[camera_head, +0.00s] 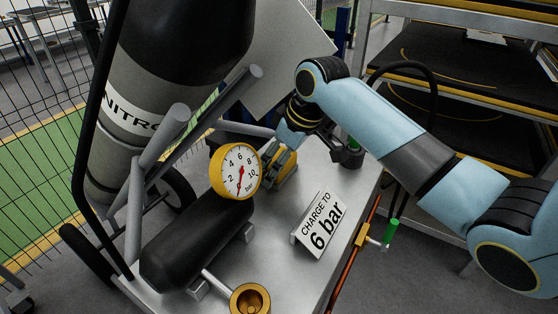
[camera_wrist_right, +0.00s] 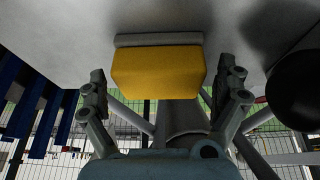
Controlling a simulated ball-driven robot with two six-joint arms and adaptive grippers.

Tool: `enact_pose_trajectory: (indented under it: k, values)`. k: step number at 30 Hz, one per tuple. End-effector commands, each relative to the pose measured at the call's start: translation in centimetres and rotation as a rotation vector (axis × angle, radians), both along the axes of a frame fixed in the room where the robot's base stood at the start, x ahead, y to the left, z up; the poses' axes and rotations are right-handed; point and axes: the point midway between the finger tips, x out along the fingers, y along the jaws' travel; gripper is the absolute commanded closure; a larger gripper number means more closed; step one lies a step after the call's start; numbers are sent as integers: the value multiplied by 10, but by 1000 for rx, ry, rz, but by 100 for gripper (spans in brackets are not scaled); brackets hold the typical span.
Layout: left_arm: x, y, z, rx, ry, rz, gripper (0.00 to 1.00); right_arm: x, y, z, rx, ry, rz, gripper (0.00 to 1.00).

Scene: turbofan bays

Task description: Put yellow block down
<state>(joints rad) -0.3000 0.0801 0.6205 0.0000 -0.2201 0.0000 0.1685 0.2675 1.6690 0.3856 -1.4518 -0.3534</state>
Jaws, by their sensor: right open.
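The yellow block (camera_head: 286,172) stands on the metal tabletop (camera_head: 345,190), just behind the pressure gauge and partly hidden by my gripper. In the right wrist view the yellow block (camera_wrist_right: 158,72) has a grey plate along the side against the metal surface (camera_wrist_right: 60,30). My right gripper (camera_head: 283,158) reaches down to it from the right. In the right wrist view my right gripper (camera_wrist_right: 162,84) is open, with one finger on each side of the block and gaps visible on both sides. My left gripper is in neither view.
A yellow-rimmed gauge (camera_head: 239,171) on a black cylinder (camera_head: 195,240) is close to the block's left. A "CHARGE TO 6 bar" sign (camera_head: 320,227) stands in front. A large nitrogen cylinder (camera_head: 150,100) is at left. A brass cup (camera_head: 250,299) is near the front.

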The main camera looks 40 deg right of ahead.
Motion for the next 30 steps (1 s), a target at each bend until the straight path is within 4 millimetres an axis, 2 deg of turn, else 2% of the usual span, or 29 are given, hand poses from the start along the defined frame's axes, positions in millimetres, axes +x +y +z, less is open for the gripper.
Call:
enact_pose_trajectory:
  k: [9,15,21,30]
  values:
    - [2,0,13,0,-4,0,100,-23,-9,64,-4,-5,1,0]
    - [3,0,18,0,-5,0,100,-35,-13,96,-3,-2,1,0]
    - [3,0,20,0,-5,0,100,-41,-14,107,-1,0,0,0]
    - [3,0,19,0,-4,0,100,-41,-14,107,-1,0,0,0]
